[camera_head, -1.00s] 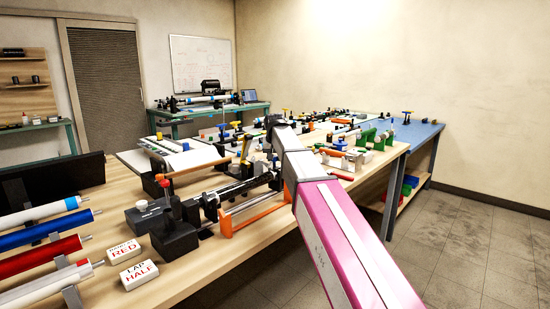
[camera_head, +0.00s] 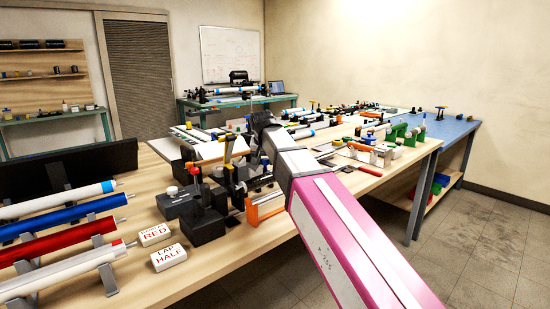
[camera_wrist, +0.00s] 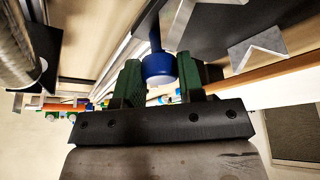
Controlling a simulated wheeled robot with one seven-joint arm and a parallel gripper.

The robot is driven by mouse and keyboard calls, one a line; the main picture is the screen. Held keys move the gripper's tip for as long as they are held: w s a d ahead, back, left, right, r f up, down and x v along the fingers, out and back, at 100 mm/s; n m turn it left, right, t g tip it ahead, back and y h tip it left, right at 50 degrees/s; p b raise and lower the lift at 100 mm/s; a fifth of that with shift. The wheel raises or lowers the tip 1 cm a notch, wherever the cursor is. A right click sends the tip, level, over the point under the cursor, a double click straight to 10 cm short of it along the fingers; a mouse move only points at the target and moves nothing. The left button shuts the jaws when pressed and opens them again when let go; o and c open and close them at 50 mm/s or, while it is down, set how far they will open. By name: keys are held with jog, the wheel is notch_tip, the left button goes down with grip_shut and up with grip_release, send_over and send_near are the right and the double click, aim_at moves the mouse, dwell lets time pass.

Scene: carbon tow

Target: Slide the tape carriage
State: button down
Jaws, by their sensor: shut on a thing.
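My gripper (camera_wrist: 160,82) is shut on a blue round knob (camera_wrist: 159,65) in the wrist view, with a dark green finger on each side of it. A dark stem rises from the knob in the picture. In the head view my gripper's end (camera_head: 262,122) is over the rail fixture on the near bench, and its fingers and the knob are hidden. The rest of the carriage is hard to make out. An orange bracket (camera_head: 265,207) stands to the right.
White, blue and red rolls (camera_head: 60,232) lie on a rack at the left. Two label blocks (camera_head: 168,256) sit in front of the fixture. Green and orange fixtures (camera_head: 395,135) crowd the bench's right side. The floor at the right (camera_head: 475,240) is clear.

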jog(key=shift+s+a, duration=0.6)
jog(key=c, duration=0.8)
grip_release()
jog(key=shift+s+a, duration=0.1)
jog(key=shift+o, duration=0.2)
jog(key=v, duration=1)
jog(key=shift+s+r, duration=0.2)
jog(key=shift+r, duration=0.15)
